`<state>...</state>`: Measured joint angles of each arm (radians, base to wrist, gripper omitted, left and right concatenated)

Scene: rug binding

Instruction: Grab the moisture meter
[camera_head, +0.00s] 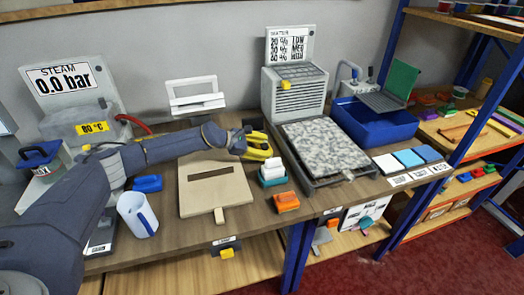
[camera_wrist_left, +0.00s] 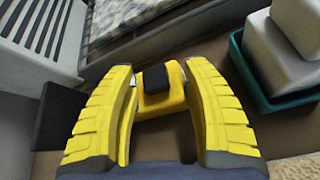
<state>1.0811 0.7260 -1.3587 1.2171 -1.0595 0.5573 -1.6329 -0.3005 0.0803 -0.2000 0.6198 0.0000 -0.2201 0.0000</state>
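The moisture meter appears to be the small yellow block with a black top (camera_wrist_left: 163,98) in the left wrist view. It lies between the two yellow fingers of my left gripper (camera_wrist_left: 160,72). The fingers are apart, one on each side of it, and a firm hold does not show. In the head view the left gripper (camera_head: 259,146) reaches over the bench, between the grey ribbed box and the beige board. There the meter cannot be told apart from the yellow fingers. My right gripper is not in view.
A teal tray with white blocks (camera_wrist_left: 262,85) stands close to the right finger in the wrist view. A grey speckled pad (camera_head: 325,146), a ribbed box (camera_head: 294,98) and a beige board (camera_head: 212,205) surround the gripper. An orange block (camera_head: 286,201) sits near the front edge.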

